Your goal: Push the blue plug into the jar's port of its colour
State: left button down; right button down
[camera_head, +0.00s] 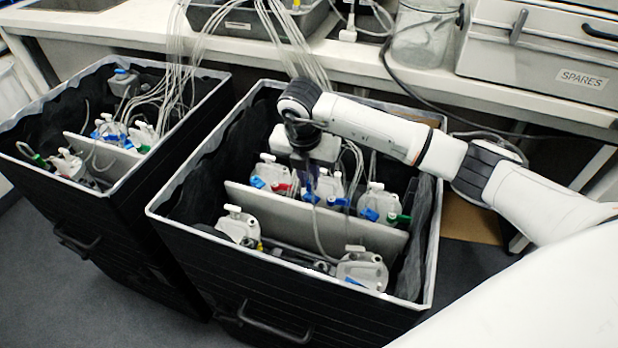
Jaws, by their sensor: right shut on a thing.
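My right gripper (311,184) reaches straight down into the near black-lined bin and is shut on what looks like the blue plug (309,197). The plug is small and partly hidden by the fingers. A thin tube hangs below it. The middle white-capped jar (328,188) stands right at the fingertips, with blue fittings on its lid. I cannot tell whether the plug touches its port. My left gripper is out of view.
Neighbouring jars stand left (266,173) with a red fitting and right (378,200) with a green one. A pale divider (290,215) separates them from two front jars. A second bin (70,208) stands left. Tubes hang from the bench (140,25). A glass jar (420,38) stands there.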

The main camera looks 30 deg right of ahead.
jog(key=shift+r, duration=0.1)
notch_tip(320, 180, up, 6)
jog(key=p, duration=0.4)
jog(key=shift+p, duration=0.3)
